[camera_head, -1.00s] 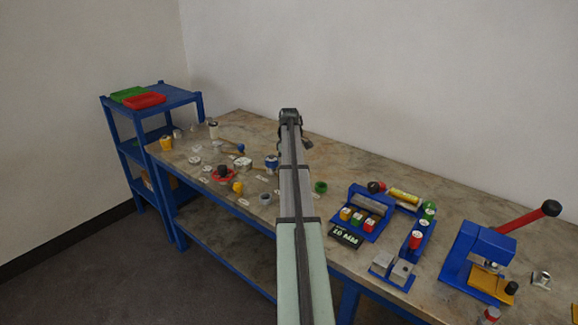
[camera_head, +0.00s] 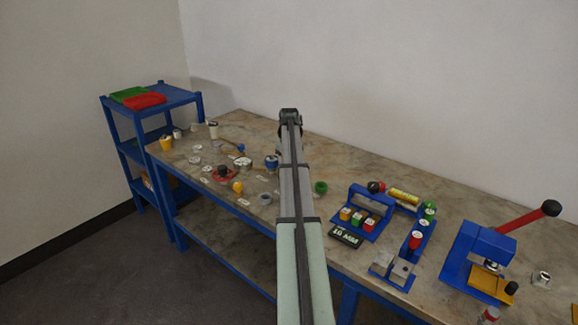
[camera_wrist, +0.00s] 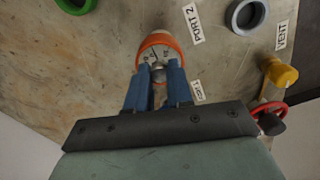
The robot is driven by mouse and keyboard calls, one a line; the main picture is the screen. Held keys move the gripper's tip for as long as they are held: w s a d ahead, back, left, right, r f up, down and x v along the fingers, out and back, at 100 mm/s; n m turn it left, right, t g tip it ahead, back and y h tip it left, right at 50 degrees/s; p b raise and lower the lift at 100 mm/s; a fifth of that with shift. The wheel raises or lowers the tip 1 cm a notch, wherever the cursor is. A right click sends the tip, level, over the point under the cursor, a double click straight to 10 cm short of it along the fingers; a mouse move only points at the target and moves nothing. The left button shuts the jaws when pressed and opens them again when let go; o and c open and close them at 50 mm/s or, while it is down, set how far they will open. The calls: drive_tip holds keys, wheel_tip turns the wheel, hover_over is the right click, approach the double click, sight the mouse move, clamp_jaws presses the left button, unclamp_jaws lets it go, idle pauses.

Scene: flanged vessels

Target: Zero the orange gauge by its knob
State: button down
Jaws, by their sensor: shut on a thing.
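The orange gauge (camera_wrist: 158,38) shows at the upper middle of the wrist view, with a pale dial and a dark needle on its face. Its small grey knob (camera_wrist: 158,72) is at the near side of the dial, between the blue fingers of my gripper (camera_wrist: 159,77). My gripper is shut on the knob, and the fingers hide part of it. The dial's marks are too small to read. In the head view my arm hides the gauge, and the fingers cannot be seen there.
In the wrist view, a green ring (camera_wrist: 75,4) lies at upper left and a grey ring (camera_wrist: 246,14) at upper right. A yellow fitting (camera_wrist: 280,72) and a red handwheel (camera_wrist: 270,108) stand close to my gripper's right side. A blue press (camera_head: 478,255) stands at the bench's right.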

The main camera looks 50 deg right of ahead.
drive_tip(key=m, duration=0.5)
drive_tip(key=shift+m, duration=0.3)
idle(0.5)
drive_tip(key=c, duration=1)
unclamp_jaws()
drive_tip(key=shift+r, duration=0.15)
wheel_tip(320, 180, up, 14)
drive_tip(key=shift+f, duration=0.2)
